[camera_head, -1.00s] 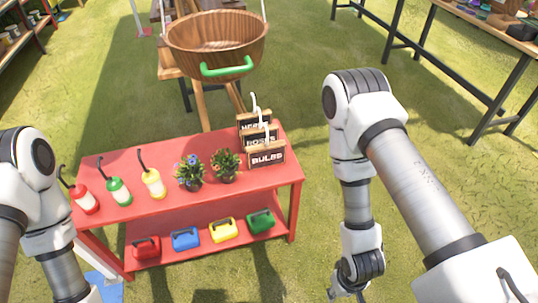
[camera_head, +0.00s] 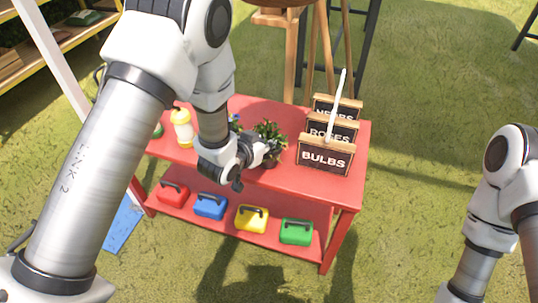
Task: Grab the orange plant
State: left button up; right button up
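The plant with small orange flowers (camera_head: 270,130) stands in a dark pot on the red table's top, left of the signs. My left gripper (camera_head: 258,152) is at the left side of its pot, very close to it. Whether the fingers touch or close on the pot is hard to tell, since they are small and partly overlap the dark pot. The blue-flowered plant (camera_head: 234,121) is mostly hidden behind my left arm. My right arm shows at the right edge, but its gripper is out of the frame.
Signs reading BULBS (camera_head: 326,157) and ROSES stand right of the plant on the red table (camera_head: 345,185). A yellow-and-white bottle (camera_head: 182,127) stands at left. Red, blue, yellow and green (camera_head: 296,232) boxes sit on the lower shelf. Grass lies open to the right.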

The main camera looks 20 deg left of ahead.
pick_arm(q)
jog(key=shift+x, duration=0.95)
jog(key=shift+a, duration=0.15)
grip_shut()
